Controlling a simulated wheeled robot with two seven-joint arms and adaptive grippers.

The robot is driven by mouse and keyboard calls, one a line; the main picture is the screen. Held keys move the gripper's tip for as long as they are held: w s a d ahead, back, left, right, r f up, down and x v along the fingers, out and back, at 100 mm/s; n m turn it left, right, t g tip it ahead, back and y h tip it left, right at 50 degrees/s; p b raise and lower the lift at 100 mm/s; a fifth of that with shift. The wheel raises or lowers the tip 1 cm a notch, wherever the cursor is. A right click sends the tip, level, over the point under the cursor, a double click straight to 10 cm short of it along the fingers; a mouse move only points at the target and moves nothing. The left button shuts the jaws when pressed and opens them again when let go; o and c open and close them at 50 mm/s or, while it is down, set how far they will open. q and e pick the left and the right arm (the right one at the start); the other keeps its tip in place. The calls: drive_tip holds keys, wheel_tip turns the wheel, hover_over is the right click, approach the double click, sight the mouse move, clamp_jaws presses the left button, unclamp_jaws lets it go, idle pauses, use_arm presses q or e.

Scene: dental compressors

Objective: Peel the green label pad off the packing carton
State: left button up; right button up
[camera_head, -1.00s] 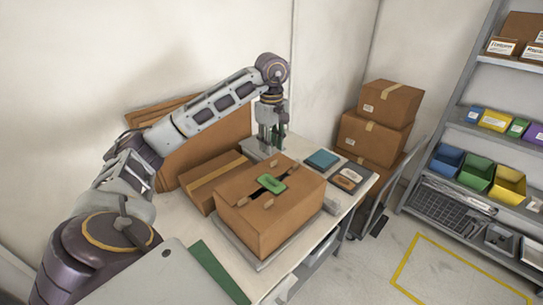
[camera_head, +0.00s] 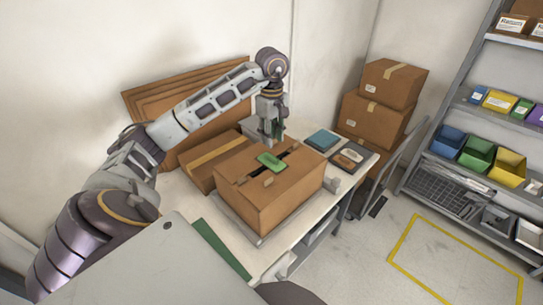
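The packing carton (camera_head: 285,206) is brown and stands on a light grey plate on the table. The green label pad (camera_head: 270,161) lies flat on its top, across the dark slot between the flaps. My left gripper (camera_head: 272,143) points down at the carton's far edge, just behind the pad in the picture. Its fingers look apart, with no object clearly held between them. I cannot tell whether a fingertip touches the carton. My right gripper is not in view.
A taped flat box (camera_head: 205,158) sits left of the carton, with cardboard sheets (camera_head: 150,100) leaning on the wall. A blue pad (camera_head: 322,140) and small cards (camera_head: 349,158) lie to the right. Stacked boxes (camera_head: 375,128) and a shelf with coloured bins (camera_head: 477,153) stand farther right.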

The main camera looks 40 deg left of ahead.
sight(271, 156)
use_arm(q)
wheel_tip(271, 156, down, 2)
drive_tip(key=shift+f, duration=3.1)
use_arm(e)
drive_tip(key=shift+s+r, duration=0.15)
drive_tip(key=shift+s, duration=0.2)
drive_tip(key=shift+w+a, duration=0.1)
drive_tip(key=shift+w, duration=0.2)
use_arm(q)
clamp_jaws()
drive_tip(key=c, duration=0.6)
unclamp_jaws()
drive_tip(key=shift+c, duration=0.2)
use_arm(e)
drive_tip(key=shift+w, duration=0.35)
use_arm(q)
clamp_jaws()
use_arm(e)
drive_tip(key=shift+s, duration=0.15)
